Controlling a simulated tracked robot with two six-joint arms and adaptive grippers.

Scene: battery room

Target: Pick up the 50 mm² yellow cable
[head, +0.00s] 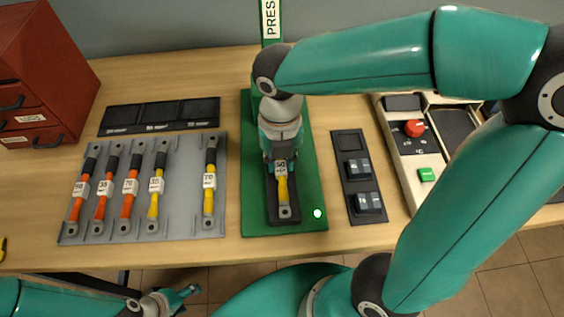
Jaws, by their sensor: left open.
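The yellow cable with a white tag that seems to read 50 (283,190) lies in the dark holder (271,213) on the green press base (251,190). Its near lug and yellow sleeve show, while its far end is hidden under my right gripper. My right gripper (281,160) points down over the far part of this cable, close to the tag. Its fingertips are partly hidden, so I cannot tell whether they grip it. My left gripper (181,299) is open and empty in front of the table's near edge, far from the cable.
A grey tray (183,200) on the left holds several red and yellow tagged cables, with a gap between two yellow ones. A black three-part tray (160,115) lies behind it. Right of the press are a black die tray (346,147) and a control box with a red button (414,128).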

